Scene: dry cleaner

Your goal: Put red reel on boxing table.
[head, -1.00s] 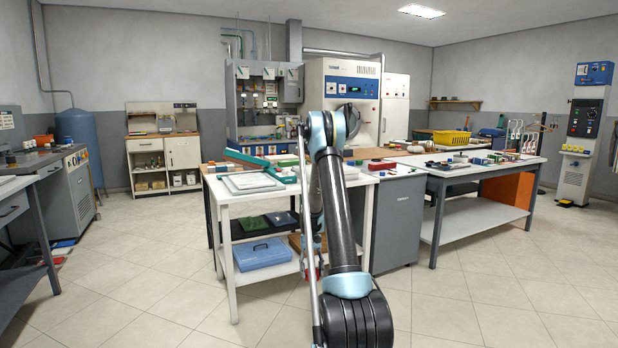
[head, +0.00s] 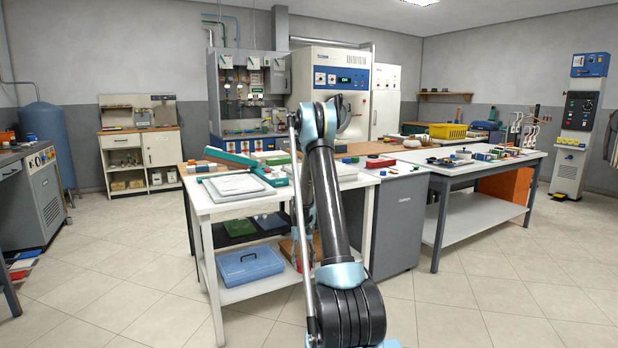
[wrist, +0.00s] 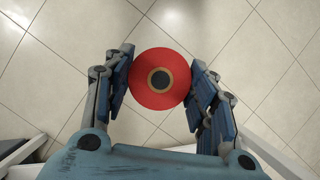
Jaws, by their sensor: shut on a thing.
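The red reel (wrist: 160,64) is a round red disc with a tan ring and dark centre, seen end-on in the wrist view. My gripper (wrist: 161,80) is shut on it, one finger on each side. It holds the reel above the tiled floor. A longer table (head: 500,163) with a pale top stands to the right.
The near table carries pale trays (head: 236,186) and a long green tool (head: 240,163); a blue case (head: 250,265) lies on its lower shelf. A grey cabinet (head: 398,225) stands between the tables. A yellow basket (head: 448,131) is farther back. The floor at front left and right is clear.

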